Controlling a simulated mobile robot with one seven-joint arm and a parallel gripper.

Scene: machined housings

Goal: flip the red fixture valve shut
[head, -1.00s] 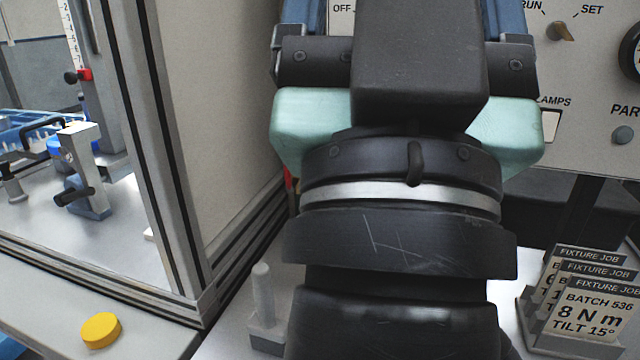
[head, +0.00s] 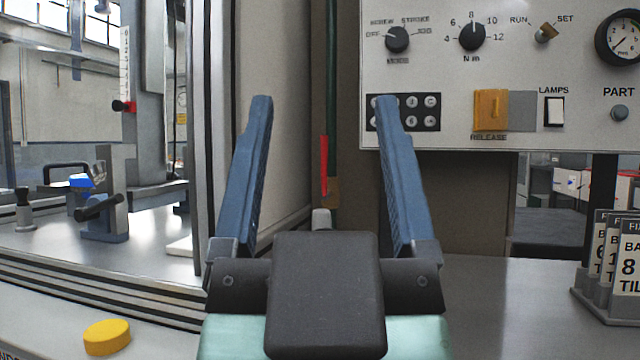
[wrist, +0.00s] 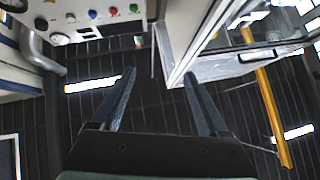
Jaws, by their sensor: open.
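The red valve handle (head: 324,165) stands upright beside a dark green vertical pipe (head: 332,70), with a brass-coloured body (head: 333,192) at its lower end. It shows in the head view between the fingers of my gripper (head: 322,102). My gripper is open and empty, its two blue fingers pointing up in the picture, one on each side of the handle. Neither finger appears to touch it; the depth gap is hard to judge. In the wrist view the open fingers (wrist: 159,76) show, but I cannot make out the red handle.
A control panel (head: 450,110) with knobs and a yellow release cover (head: 491,110) is at the right. A framed enclosure wall (head: 260,60) stands close on the left. A yellow button (head: 107,337) is at lower left; card holders (head: 605,265) are at right.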

